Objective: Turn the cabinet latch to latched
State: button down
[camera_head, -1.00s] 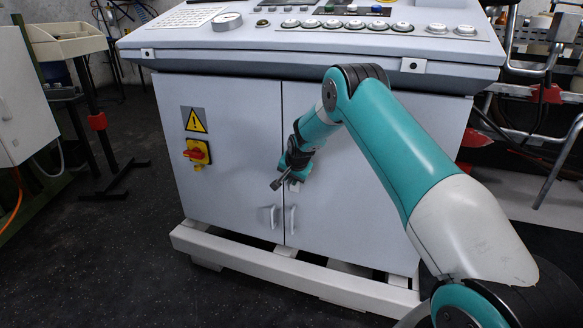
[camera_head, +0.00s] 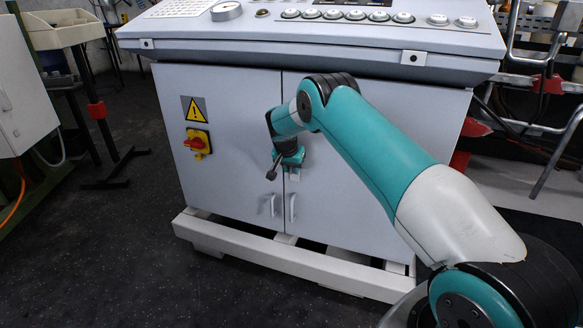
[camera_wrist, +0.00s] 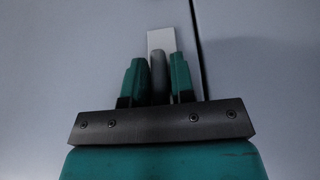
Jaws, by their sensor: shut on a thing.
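The grey cabinet (camera_head: 225,150) has two doors with a vertical seam between them. My gripper (camera_head: 287,160) is at the latch, low on the teal arm. In the wrist view, the two green fingers of my gripper (camera_wrist: 157,78) are shut on the dark grey latch handle (camera_wrist: 157,68). The pale plate (camera_wrist: 162,39) is behind it, left of the seam. The latch's pivot is hidden.
Two door pulls (camera_head: 292,207) sit lower by the seam. A red and yellow rotary switch (camera_head: 197,143) and a warning sign (camera_head: 193,108) are on the left door. A sloped control panel (camera_head: 310,30) overhangs the doors. A white base frame (camera_head: 270,257) juts out below.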

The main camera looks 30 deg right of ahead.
jog(key=c, duration=1.1)
grip_release()
jog(key=shift+p+v, duration=1.45)
jog(key=shift+v, duration=7.2)
jog(key=shift+w+d, duration=0.1)
jog(key=shift+d, duration=0.05)
